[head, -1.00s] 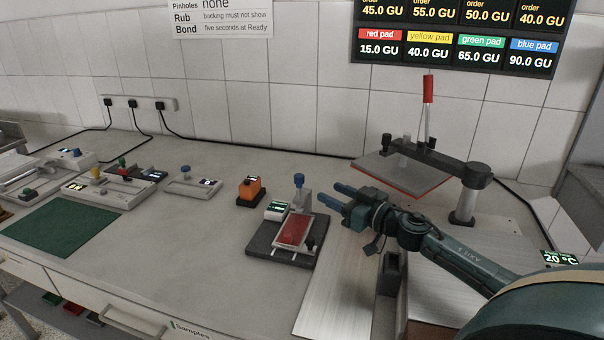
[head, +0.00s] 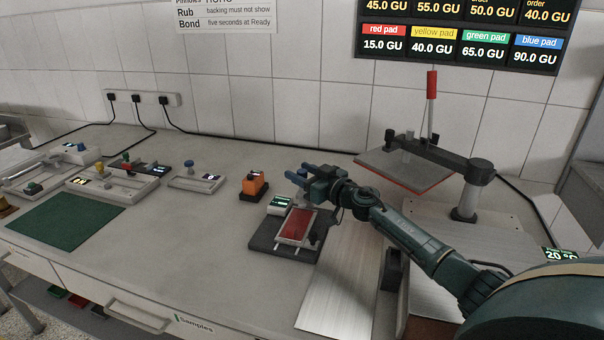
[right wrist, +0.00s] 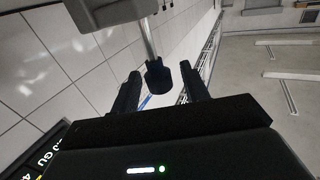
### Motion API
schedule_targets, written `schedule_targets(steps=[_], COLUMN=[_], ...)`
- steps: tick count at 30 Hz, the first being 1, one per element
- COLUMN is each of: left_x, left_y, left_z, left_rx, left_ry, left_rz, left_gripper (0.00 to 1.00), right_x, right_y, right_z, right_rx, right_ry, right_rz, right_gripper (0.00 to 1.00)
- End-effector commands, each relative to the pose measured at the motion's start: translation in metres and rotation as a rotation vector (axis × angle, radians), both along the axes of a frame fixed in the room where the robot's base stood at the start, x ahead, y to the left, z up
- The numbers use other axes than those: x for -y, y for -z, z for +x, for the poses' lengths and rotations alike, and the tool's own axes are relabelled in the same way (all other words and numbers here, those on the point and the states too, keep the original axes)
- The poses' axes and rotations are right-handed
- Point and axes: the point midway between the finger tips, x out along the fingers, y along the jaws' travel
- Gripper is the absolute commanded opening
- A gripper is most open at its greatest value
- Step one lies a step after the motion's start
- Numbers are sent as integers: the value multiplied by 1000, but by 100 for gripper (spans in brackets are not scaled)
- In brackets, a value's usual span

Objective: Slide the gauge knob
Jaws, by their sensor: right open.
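The gauge (head: 262,240) has a dark base, a small lit readout (head: 281,204) and a red pad (head: 296,226) on a light tray. In the right wrist view a dark, round-ended knob (right wrist: 158,78) on a grey post sits between the two open fingers of my right gripper (right wrist: 160,88), apparently without contact. Its colour is too dark to tell. My left gripper is out of view.
A lever press (head: 405,175) stands behind my right arm. An orange device (head: 253,184) and a grey device with a blue knob (head: 196,180) are to the left. A green mat (head: 65,222) lies far left. The front bench between is clear.

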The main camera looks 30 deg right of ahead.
Motion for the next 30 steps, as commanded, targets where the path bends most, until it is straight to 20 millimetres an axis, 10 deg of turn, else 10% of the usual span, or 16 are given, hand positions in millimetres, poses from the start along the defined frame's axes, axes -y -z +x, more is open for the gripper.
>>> schedule_targets(steps=[9, 30], left_x=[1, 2], left_y=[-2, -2], left_z=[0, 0], left_rx=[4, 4], left_ry=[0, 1], left_rz=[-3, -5], left_gripper=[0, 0], right_x=[0, 0], right_y=[0, 0], right_z=[2, 2], right_rx=[-1, -1], right_ry=[0, 0], right_rz=[0, -1], right_gripper=[44, 0])
